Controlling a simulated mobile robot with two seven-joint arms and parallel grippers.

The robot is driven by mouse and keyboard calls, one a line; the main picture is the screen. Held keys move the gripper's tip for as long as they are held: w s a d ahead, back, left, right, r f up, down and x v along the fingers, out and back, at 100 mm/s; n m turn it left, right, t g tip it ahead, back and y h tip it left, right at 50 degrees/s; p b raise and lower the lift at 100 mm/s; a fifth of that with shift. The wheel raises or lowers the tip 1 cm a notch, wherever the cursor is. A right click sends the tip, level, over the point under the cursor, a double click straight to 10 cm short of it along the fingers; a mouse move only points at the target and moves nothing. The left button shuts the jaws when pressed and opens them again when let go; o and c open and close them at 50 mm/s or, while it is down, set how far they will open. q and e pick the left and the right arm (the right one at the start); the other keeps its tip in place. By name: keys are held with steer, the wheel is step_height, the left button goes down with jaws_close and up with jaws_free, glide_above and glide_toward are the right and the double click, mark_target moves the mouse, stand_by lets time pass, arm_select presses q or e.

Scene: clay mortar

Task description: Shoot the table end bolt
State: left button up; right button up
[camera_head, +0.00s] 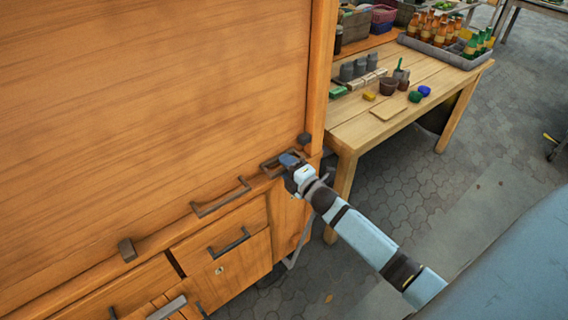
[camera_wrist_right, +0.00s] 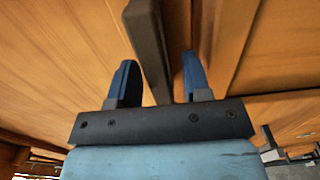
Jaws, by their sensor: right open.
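The table end bolt shows as dark metal hardware (camera_head: 268,165) on the lower right edge of the big wooden panel, beside the table; my gripper partly covers it. My right gripper (camera_head: 291,160) is at this hardware, with the arm coming in from the lower right. In the right wrist view, my right gripper (camera_wrist_right: 158,78) is open, with two blue fingers apart. A dark bar (camera_wrist_right: 148,40) reaches between the fingers; I cannot tell whether either finger touches it. My left gripper is not in view.
A wooden panel (camera_head: 150,90) with a long handle (camera_head: 220,197) stands above drawers (camera_head: 228,265). A dark block (camera_head: 127,250) sits on the ledge. The table (camera_head: 440,75) holds pots, bottles and small coloured lumps. Paved floor (camera_head: 470,195) lies open to the right.

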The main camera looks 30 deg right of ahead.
mark_target(298, 154)
steer(key=shift+w, duration=0.7)
jaws_close()
steer(key=shift+w+d, duration=0.2)
steer(key=shift+d, duration=2.4)
steer(key=shift+c, duration=1.5)
jaws_free()
steer(key=o, duration=0.3)
